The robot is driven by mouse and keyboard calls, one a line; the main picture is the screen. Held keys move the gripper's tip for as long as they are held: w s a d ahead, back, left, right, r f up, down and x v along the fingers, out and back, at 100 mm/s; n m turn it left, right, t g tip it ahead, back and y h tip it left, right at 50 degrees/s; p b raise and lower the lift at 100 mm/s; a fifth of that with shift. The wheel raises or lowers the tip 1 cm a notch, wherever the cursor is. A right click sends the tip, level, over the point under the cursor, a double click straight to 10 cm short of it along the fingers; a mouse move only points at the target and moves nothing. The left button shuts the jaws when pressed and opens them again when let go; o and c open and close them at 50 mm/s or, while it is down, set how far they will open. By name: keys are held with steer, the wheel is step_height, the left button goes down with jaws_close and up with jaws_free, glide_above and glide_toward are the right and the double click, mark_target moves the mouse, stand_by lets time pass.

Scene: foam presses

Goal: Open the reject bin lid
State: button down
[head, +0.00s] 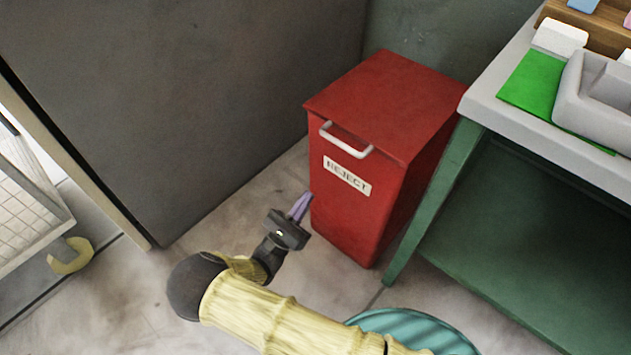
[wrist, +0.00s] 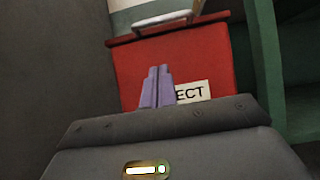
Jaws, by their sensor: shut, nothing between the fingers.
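The red reject bin (head: 345,215) stands on the floor in a corner, its lid (head: 395,100) down flat on top. A pale bar handle (head: 345,142) is on the front near the lid's edge, above a white REJECT label (head: 347,175). My gripper (head: 300,206) has purple fingers, shut and empty, low in front of the bin's left front edge, below the handle. In the wrist view my gripper (wrist: 157,85) points at the bin's front (wrist: 200,60) and covers part of the label (wrist: 192,92). The handle (wrist: 165,20) shows above the fingertips there.
A green workbench (head: 455,185) stands close to the bin's right side, with a green sheet and grey tray on top. A dark grey panel (head: 190,100) rises at the left. A wire cart (head: 25,205) is at far left. Some floor (head: 110,300) is clear.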

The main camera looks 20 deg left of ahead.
steer(key=s+r+b+x, duration=0.1)
steer(key=b+x, duration=0.3)
steer(key=x, duration=0.8)
steer(key=shift+r, duration=0.7)
steer(key=shift+s+a, duration=0.1)
steer(key=shift+a, duration=0.05)
